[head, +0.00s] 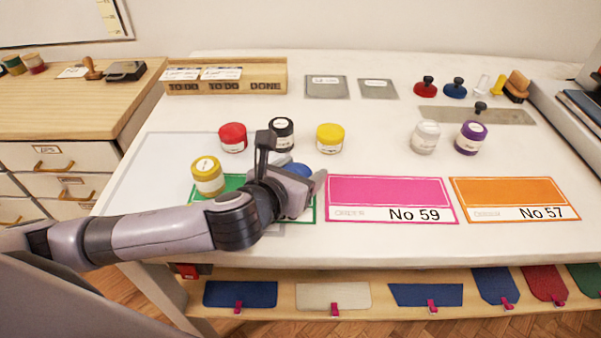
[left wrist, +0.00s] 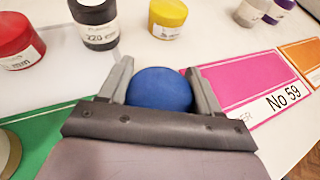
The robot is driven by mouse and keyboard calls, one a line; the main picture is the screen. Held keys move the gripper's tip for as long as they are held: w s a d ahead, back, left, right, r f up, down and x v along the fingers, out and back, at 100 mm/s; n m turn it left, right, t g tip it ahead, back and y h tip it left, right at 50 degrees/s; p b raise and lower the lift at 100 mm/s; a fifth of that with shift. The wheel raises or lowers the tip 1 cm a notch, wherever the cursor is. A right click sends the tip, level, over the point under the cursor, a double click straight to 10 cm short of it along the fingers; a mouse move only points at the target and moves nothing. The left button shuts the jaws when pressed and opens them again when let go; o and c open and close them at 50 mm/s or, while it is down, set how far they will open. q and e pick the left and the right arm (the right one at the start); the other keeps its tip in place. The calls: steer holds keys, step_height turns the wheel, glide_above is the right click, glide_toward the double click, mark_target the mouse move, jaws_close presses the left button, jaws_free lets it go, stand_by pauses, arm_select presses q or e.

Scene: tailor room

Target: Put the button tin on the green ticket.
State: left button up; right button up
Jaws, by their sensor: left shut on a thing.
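My left gripper (head: 306,182) is shut on a blue round-topped thing (left wrist: 160,92), which looks like a blue-lidded tin; its blue top (head: 298,169) shows in the head view. Its lower part and any label are hidden, so I cannot tell whether it touches the table. The green ticket (head: 232,182) lies under my left gripper and arm, which hide much of it; it also shows in the left wrist view (left wrist: 62,140). A mustard-lidded tin (head: 207,177) stands at the ticket's left end. No tin's label is readable as buttons. My right gripper is out of view.
Red (head: 233,137), black (head: 281,134) and yellow (head: 330,138) tins stand behind the gripper. White (head: 425,136) and purple (head: 471,137) tins stand farther right. Pink (head: 390,192) and orange (head: 514,191) tickets lie to the right. Bare table lies between the yellow and white tins.

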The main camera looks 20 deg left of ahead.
arm_select(q)
steer(key=shift+f, duration=0.15)
steer(key=o, duration=1.1)
steer(key=shift+s+r, duration=0.1)
steer(key=shift+r, duration=0.15)
steer(key=v, duration=0.8)
steer(key=shift+s+p, duration=0.1)
steer(key=shift+p, duration=0.25)
steer(key=shift+p+v, duration=0.7)
steer(key=shift+v, duration=0.45)
steer(key=shift+s+a+r+p, duration=0.15)
steer(key=shift+s+r+p, duration=0.15)
steer(key=shift+s, duration=0.3)
